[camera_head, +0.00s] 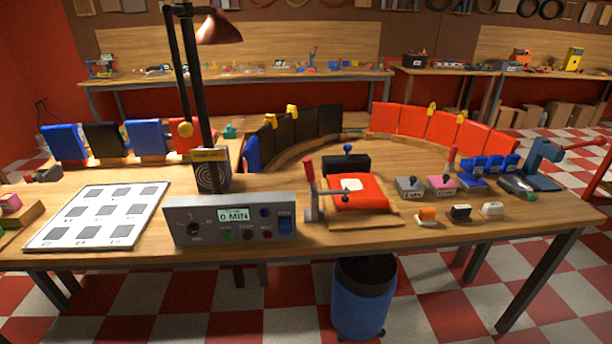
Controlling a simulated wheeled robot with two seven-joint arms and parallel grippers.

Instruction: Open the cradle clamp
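What looks like the cradle (388,217) stands at the table's front, right of the control box. A curved red piece (370,194) with a white patch lies on it. A metal clamp with a red-handled lever (309,172) stands at its left side, the handle pointing up. A thin bar reaches from the lever toward the red piece; I cannot tell whether it touches. A black block with a blue-knobbed lever (347,150) is just behind. Neither of my grippers is in view.
A grey control box (229,218) reading "0 MIN" stands left of the cradle. A lamp post (190,75) rises behind it. Small grey (409,187) and pink (441,185) switch boxes stand to the right. A blue bin (359,305) is below the table edge.

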